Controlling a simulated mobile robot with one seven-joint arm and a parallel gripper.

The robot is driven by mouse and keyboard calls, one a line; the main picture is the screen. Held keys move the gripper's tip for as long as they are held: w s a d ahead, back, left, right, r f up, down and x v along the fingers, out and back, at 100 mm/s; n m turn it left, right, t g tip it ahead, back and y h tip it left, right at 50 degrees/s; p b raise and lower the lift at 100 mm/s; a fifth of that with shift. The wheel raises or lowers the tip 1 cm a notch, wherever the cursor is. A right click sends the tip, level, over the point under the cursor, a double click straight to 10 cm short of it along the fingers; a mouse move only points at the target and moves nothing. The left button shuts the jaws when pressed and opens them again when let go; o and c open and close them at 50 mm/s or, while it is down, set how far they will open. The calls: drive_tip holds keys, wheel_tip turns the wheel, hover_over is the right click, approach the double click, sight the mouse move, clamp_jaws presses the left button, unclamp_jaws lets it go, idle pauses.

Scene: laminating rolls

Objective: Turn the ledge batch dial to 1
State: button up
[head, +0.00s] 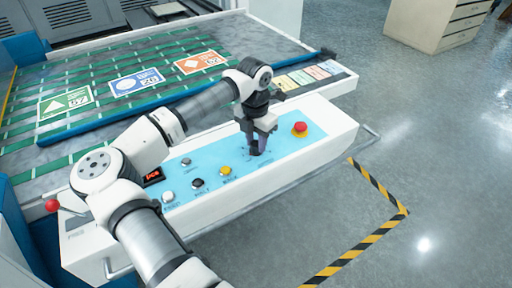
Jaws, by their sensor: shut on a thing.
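The ledge is a long white console (336,125) with a light blue control face. My gripper (257,150) points down onto the right half of this face, between the yellow button and the red stop button. It is shut on a small dark part at the panel surface, which appears to be the batch dial. The fingers cover most of it, so its pointer and its number marks cannot be read. A small display (153,175) with red digits sits at the left end of the panel, partly beside my arm; its reading is too small to tell.
A red-knobbed lever (52,205) is at the left. Behind lies a green-strapped bed (120,65) with cards. Open floor (440,150) is at right.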

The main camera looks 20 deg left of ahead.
sight(255, 142)
drive_tip(key=shift+m+b, duration=1.35)
drive_tip(key=shift+m, duration=0.45)
drive_tip(key=o, duration=1)
drive_tip(key=shift+c, duration=0.2)
drive_tip(key=shift+r, duration=0.1)
wheel_tip(255, 142, up, 14)
drive_tip(key=b, duration=0.2)
drive_tip(key=shift+w+a+f, duration=0.1)
drive_tip(key=shift+a+f, duration=0.05)
drive_tip(key=shift+f, duration=0.05)
